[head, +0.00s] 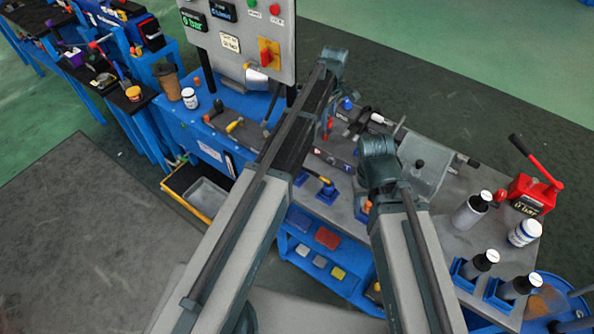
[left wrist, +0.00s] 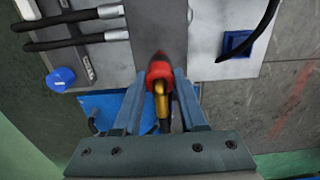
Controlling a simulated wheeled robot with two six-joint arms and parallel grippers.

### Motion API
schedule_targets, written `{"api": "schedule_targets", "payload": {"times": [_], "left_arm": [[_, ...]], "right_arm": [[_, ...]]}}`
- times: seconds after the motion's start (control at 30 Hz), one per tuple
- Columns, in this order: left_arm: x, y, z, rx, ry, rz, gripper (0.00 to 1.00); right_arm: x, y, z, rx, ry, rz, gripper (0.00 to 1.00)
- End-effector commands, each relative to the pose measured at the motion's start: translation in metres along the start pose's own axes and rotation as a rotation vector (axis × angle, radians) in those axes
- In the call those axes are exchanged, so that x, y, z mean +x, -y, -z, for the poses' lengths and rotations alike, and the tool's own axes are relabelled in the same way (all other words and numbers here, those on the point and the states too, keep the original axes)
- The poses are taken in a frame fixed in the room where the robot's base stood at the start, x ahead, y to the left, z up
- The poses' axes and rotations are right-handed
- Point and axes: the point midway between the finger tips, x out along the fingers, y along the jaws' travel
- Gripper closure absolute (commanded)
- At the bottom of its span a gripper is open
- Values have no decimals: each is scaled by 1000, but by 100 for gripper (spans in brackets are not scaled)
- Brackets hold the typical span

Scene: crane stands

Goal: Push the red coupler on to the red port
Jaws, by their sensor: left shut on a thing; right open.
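In the left wrist view my left gripper (left wrist: 160,76) is shut on a red coupler (left wrist: 159,67) with a brass-yellow body. The coupler's tip points away from me toward a grey surface. I cannot tell from this view whether it touches anything. I cannot pick out the red port; it may be hidden beyond the coupler. In the head view my left arm hides most of its gripper, and a small red spot (head: 329,122) shows beside it that I cannot identify. My right arm reaches over the bench, and its gripper is hidden behind its own links.
Two dark hoses with silver ends (left wrist: 85,38), a blue knob (left wrist: 60,79) and a blue square fitting (left wrist: 238,43) lie near the coupler. Several bottles, a red lever pump (head: 533,190) and a white bottle (head: 525,232) stand on the bench's right. A control panel (head: 240,35) rises behind.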

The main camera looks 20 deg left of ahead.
Motion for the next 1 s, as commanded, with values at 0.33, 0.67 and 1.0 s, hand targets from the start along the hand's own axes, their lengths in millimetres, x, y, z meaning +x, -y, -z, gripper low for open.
{"api": "schedule_targets", "payload": {"times": [0.33,0.67,1.0], "left_arm": [[2,0,0,0,0,0,100],[9,0,0,0,0,0,100],[16,0,0,0,0,0,100]], "right_arm": [[2,0,0,0,0,0,50],[9,1,0,0,0,0,50],[16,2,1,0,0,0,50]]}}
